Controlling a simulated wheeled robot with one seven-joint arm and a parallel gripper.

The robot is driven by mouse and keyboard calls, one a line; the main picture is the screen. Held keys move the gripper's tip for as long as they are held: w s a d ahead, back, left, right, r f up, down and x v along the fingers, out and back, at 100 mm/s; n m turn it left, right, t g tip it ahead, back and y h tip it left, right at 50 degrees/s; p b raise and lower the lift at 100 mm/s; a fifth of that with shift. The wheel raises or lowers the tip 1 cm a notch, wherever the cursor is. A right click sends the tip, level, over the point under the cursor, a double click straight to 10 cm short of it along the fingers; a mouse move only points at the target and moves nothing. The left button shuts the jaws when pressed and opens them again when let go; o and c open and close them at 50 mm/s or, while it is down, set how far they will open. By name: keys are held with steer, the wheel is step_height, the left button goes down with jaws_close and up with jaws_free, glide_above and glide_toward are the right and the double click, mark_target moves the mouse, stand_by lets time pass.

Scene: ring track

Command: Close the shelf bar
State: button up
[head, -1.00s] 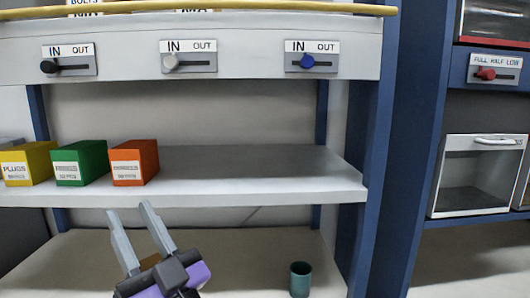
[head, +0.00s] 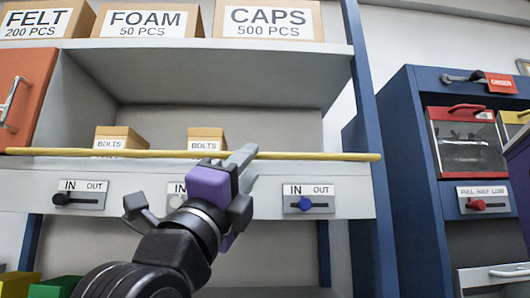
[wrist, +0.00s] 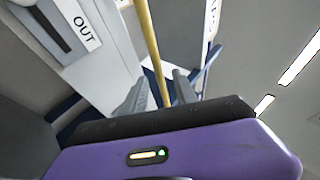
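The shelf bar (head: 310,156) is a long thin yellow rod lying level across the front of the shelf, just above the panel with the sliders. My gripper (head: 243,158), purple and black with grey fingers, is raised to the bar right of its middle. In the wrist view the bar (wrist: 148,40) runs between the two grey fingers of my gripper (wrist: 160,92), with small gaps beside it, so the fingers look open around it. In the head view the fingers cover a short stretch of the bar. Whether they touch it cannot be told.
Two boxes marked BOLTS (head: 120,138) stand behind the bar. Below it are IN/OUT sliders with black (head: 62,198) and blue knobs (head: 305,204); my arm partly covers a middle one. Large labelled boxes (head: 268,20) stand above. A blue cabinet (head: 405,140) is at right.

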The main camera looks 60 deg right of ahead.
mark_target(261, 154)
steer(key=shift+s+d+r+m, duration=0.1)
steer(key=shift+d+r+m, duration=0.2)
steer(key=shift+d+m, duration=0.15)
steer(key=p+x, duration=0.3)
steer(key=x, duration=0.3)
steer(key=shift+d+r, duration=0.25)
steer(key=shift+d, duration=0.05)
jaws_close()
stand_by(0.9)
